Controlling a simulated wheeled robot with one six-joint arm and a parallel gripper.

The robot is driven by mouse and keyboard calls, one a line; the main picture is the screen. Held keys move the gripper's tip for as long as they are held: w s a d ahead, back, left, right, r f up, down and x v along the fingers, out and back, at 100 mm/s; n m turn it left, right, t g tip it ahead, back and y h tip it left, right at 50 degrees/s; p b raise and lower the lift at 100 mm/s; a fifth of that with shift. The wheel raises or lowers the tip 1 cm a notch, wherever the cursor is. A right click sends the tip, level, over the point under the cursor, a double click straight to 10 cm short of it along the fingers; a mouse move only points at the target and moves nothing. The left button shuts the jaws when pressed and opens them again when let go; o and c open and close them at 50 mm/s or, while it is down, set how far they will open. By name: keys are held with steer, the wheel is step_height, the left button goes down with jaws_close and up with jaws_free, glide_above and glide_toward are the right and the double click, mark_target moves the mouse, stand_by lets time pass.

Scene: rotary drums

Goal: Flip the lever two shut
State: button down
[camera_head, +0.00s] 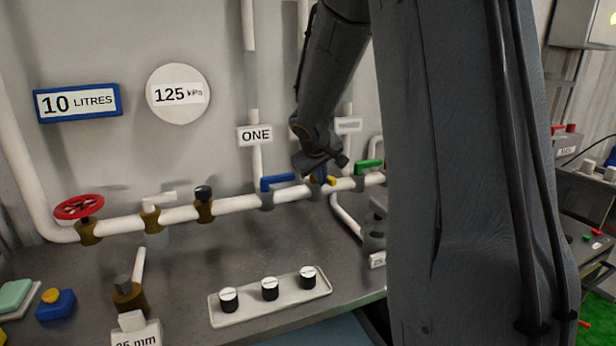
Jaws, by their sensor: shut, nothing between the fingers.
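A white pipe (237,205) runs along the back wall with small coloured levers on it. A blue lever (277,182) lies along the pipe below the label ONE (255,136). A small yellow lever (331,180) shows partly at the tip of my gripper (322,175); the rest is hidden. A green lever (369,166) is further right. I see no readable label TWO, so I cannot confirm which lever is two. My gripper is shut and empty, pointing down at the yellow lever; I cannot tell if they touch.
A pale label (348,125) stands right of my gripper. A red handwheel (79,207) and brass valves sit on the pipe at left. A tray (243,317) with black knobs lies on the bench in front. My own arm blocks the right side.

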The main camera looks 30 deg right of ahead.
steer(key=shift+s+d+n+p, duration=0.2)
steer(key=shift+d+n+p, duration=0.45)
steer(key=shift+d, duration=0.55)
steer(key=shift+w+d, duration=0.15)
steer(key=shift+d, duration=0.9)
steer(key=w+d+p, duration=0.2)
steer(key=w+d, duration=0.2)
steer(key=d, duration=0.1)
steer(key=shift+p, duration=0.3)
steer(key=shift+d+r, duration=0.1)
